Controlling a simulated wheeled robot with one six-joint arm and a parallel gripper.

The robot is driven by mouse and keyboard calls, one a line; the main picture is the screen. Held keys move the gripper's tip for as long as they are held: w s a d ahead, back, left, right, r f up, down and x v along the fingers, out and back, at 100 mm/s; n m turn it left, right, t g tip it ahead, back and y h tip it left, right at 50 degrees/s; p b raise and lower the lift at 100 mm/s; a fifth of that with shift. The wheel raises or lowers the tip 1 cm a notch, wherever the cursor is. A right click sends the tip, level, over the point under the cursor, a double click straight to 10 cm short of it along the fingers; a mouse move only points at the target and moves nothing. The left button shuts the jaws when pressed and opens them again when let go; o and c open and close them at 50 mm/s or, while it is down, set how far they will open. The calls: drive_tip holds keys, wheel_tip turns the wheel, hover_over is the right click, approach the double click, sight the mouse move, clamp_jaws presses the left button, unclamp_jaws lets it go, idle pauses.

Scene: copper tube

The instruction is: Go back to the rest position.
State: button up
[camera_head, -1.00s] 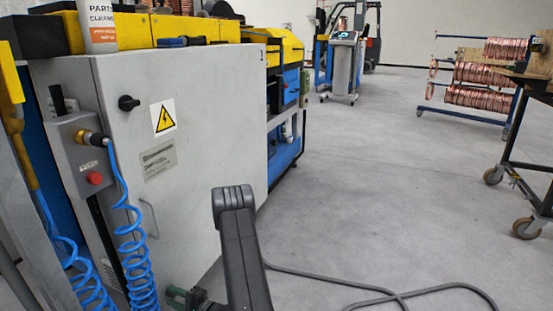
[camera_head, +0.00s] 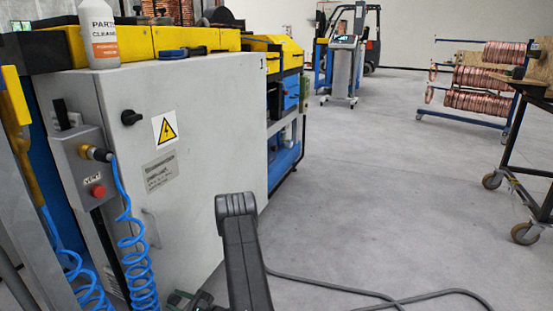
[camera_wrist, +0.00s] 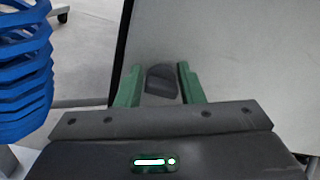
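My gripper (camera_wrist: 157,72) shows in the wrist view with its two green fingers apart. Nothing is visibly held between them. A dark patch shows between the fingers in front of a grey surface; I cannot tell what it is. In the head view, only a bit of my gripper (camera_head: 188,300) shows at the bottom edge, low in front of the grey cabinet (camera_head: 215,130). My dark arm link rises beside it and hides part of the floor.
A coiled blue hose (camera_head: 133,235) hangs at the cabinet's left and is close by in the wrist view (camera_wrist: 22,75). A white cleaner bottle (camera_head: 101,35) stands on the cabinet. A cable (camera_head: 330,287) lies on the floor. A wheeled table (camera_head: 520,190) stands right; the middle floor is clear.

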drive_tip(key=m+p, duration=0.2)
drive_tip(key=m, duration=0.1)
drive_tip(key=shift+w+d+r, duration=0.1)
drive_tip(key=shift+w+r, duration=0.1)
drive_tip(key=shift+w, duration=0.05)
drive_tip(key=shift+f+m+p, duration=0.1)
drive_tip(key=shift+m+p, duration=0.3)
drive_tip(key=shift+m, duration=0.3)
drive_tip(key=shift+w, duration=0.1)
